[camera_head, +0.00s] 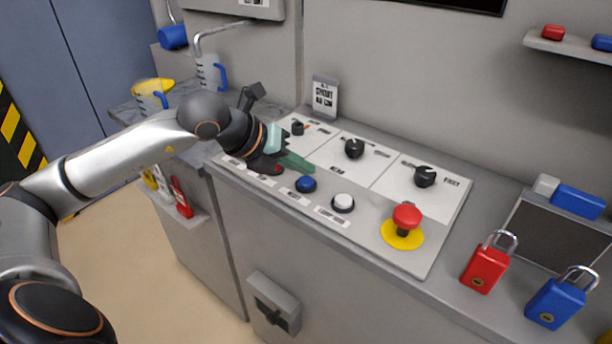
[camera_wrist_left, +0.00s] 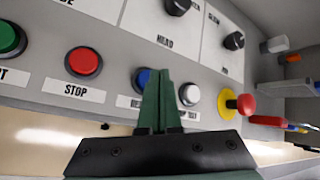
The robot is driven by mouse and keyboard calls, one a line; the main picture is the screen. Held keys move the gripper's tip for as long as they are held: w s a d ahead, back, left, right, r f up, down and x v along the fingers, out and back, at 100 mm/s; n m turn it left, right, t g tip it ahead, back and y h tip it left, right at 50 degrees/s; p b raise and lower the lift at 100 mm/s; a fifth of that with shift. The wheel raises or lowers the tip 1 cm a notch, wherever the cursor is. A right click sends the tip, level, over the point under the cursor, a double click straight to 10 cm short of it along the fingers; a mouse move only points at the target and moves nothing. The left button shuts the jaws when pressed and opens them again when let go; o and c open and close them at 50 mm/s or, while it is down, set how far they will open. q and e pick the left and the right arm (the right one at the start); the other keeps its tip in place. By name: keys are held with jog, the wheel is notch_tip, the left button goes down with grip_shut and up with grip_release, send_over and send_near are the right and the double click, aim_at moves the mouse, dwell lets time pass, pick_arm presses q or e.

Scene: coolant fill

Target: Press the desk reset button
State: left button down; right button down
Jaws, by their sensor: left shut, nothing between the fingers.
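The desk panel (camera_head: 370,225) carries a blue button (camera_head: 306,184), whose label begins with "RE" in the left wrist view (camera_wrist_left: 142,78); the rest of the label is hidden behind my fingers. My left gripper (camera_head: 309,168) is shut and empty, its green fingers together. Its tips are just behind the blue button in the head view. In the wrist view, the fingers (camera_wrist_left: 161,74) overlap the button's right edge, with the white button (camera_wrist_left: 189,94) just right of them. I see no clear contact. My right gripper is out of view.
A red STOP button (camera_wrist_left: 84,62) and a green button (camera_wrist_left: 8,38) lie left of the blue one. A red mushroom button on a yellow base (camera_head: 405,220) is at the panel's right. Black knobs (camera_head: 354,148) stand behind. Red (camera_head: 485,266) and blue (camera_head: 556,302) padlocks are farther right.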

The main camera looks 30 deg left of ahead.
aim_at(301, 183)
pick_arm(q)
jog(key=shift+r, duration=0.1)
jog(key=shift+r+p, duration=1.8)
jog(key=shift+r, duration=0.8)
jog(key=shift+f, duration=0.1)
